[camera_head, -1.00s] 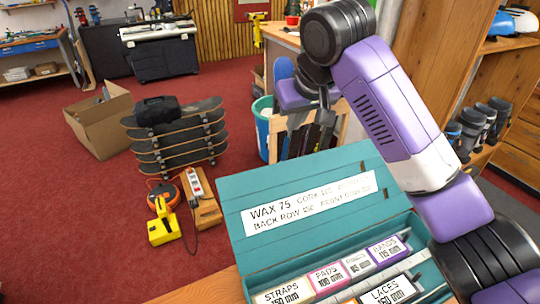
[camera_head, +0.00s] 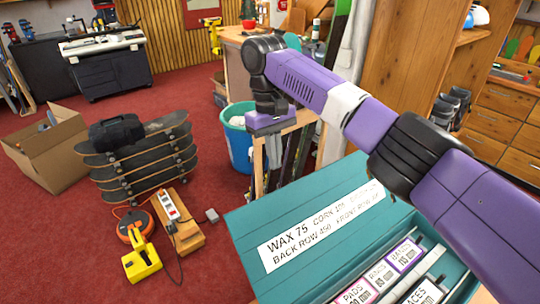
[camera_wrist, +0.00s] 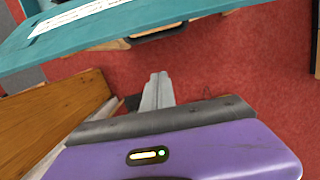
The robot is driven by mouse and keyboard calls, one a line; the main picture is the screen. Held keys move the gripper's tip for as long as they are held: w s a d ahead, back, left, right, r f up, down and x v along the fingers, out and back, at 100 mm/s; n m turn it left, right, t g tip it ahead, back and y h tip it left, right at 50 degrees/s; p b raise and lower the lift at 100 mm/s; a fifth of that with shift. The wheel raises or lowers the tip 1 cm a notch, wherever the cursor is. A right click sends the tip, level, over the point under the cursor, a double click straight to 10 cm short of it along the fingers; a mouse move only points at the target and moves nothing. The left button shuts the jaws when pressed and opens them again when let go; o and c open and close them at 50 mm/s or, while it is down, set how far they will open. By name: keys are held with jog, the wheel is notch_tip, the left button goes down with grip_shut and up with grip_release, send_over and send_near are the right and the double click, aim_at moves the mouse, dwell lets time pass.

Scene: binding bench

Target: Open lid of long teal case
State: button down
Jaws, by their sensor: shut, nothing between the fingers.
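The long teal case (camera_head: 458,292) is at the lower right in the head view. Its teal lid (camera_head: 300,215) stands open, tilted back on the far side, with a white label reading "WAX 75" on its inner face. Part of the lid shows along the top of the wrist view (camera_wrist: 190,22). Labelled boxes lie in the case, partly cut off by the frame and by my arm. My gripper (camera_wrist: 157,84) is beyond the lid in the head view, pointing down. It is shut and empty, with visible space between its fingers and the lid.
A wooden rack (camera_head: 258,170) stands close by my gripper, with a teal bin (camera_head: 238,150) beside it. Stacked skateboards (camera_head: 145,165), a cardboard box (camera_head: 45,150), a power strip block (camera_head: 182,225) and a yellow tool (camera_head: 142,263) are on the red floor, which has free room between them.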

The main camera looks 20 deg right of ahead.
jog(key=s+d+f+p, duration=0.1)
jog(key=s+f+p, duration=0.2)
jog(key=s+f, duration=0.1)
jog(key=shift+s+f, duration=0.35)
jog(key=shift+f, duration=0.2)
jog(key=shift+w, duration=0.1)
